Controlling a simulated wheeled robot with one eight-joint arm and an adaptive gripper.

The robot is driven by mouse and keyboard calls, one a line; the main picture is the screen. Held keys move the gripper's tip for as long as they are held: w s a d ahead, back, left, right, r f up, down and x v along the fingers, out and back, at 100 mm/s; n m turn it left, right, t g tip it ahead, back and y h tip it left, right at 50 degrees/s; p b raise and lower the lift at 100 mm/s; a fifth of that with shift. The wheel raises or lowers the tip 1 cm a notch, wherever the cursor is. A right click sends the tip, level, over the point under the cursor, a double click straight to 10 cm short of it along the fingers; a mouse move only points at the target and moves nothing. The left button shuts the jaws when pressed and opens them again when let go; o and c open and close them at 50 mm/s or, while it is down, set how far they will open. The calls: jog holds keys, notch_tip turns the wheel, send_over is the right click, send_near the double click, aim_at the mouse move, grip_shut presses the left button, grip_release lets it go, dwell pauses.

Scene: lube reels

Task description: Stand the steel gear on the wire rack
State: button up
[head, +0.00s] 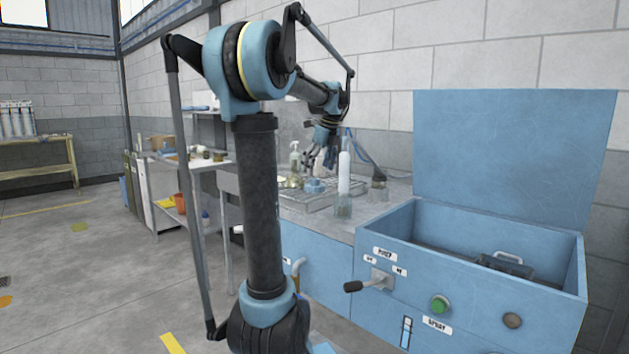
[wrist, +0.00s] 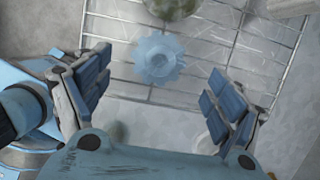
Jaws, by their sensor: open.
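A toothed gear, pale blue-grey with a centre hole, shows in the wrist view (wrist: 158,58). It appears face-up over the wire rack (wrist: 211,50); whether it rests on the wires is hard to tell. In the head view the gear looks like a small bluish piece (head: 314,185) over the rack (head: 322,203) on the bench. My gripper (wrist: 158,63) is open, its blue-padded fingers spread left and right of the gear, with gaps on both sides. In the head view my gripper (head: 320,161) hangs just above the gear.
A greenish-brass round part (wrist: 172,7) lies beyond the gear. An open blue wash cabinet (head: 480,265) with raised lid (head: 512,150) is at right.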

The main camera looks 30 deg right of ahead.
aim_at(321, 186)
jog(key=v, duration=0.5)
jog(key=shift+s+r, duration=0.1)
jog(key=shift+r, duration=0.25)
jog(key=s+a+f+n, duration=0.3)
jog(key=a+f+n, duration=0.15)
jog(key=a, duration=0.35)
jog(key=s+a+f+n+g, duration=0.1)
jog(key=s+a+f+n, duration=0.25)
jog(key=a+n, duration=0.35)
jog(key=s+a+f+n, duration=0.2)
jog(key=a+f+n, duration=0.3)
jog(key=a, duration=0.4)
jog(key=s+a+f+n, duration=0.5)
jog(key=s+f+n, duration=0.2)
jog(key=f, duration=0.3)
jog(key=s+a+f+n+h, duration=0.1)
jog(key=s+a+f+n, duration=0.4)
jog(key=s+f+n, duration=0.3)
notch_tip(321, 186, down, 2)
jog(key=shift+s+a+f+n, duration=0.1)
jog(key=shift+s+a+n, duration=0.2)
jog(key=shift+n, duration=0.15)
